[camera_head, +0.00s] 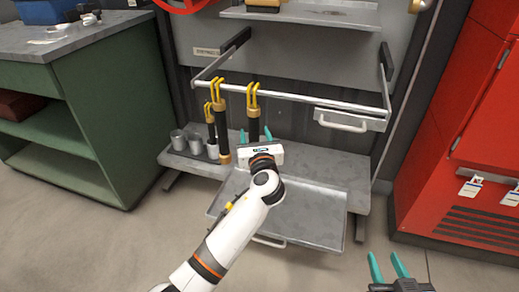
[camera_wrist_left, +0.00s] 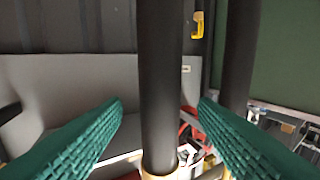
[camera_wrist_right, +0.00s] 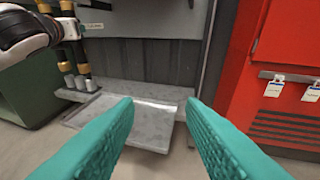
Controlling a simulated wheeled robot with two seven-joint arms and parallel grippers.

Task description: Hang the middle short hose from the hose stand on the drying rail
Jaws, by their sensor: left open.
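Short black hoses with yellow hooks stand near the metal cups (camera_head: 195,145) on the lower shelf, left of centre. Two are close together: one on the left (camera_head: 210,128) and a larger-looking one (camera_head: 221,125) with a brass lower end. A third hose (camera_head: 253,127) is further right, its lower end hidden behind my left gripper (camera_head: 256,135). That gripper is open around it; the left wrist view shows a black hose (camera_wrist_left: 160,80) between the fingers, with gaps at both sides. The drying rail (camera_head: 310,99) crosses above. My right gripper (camera_head: 388,266) is open and empty at lower right.
A grey tray (camera_head: 310,215) with a handle juts out below the shelf. A green cabinet (camera_head: 110,110) stands left and a red cabinet (camera_head: 455,130) with white tags stands right. A small metal box with a handle (camera_head: 345,122) is by the rail's right end.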

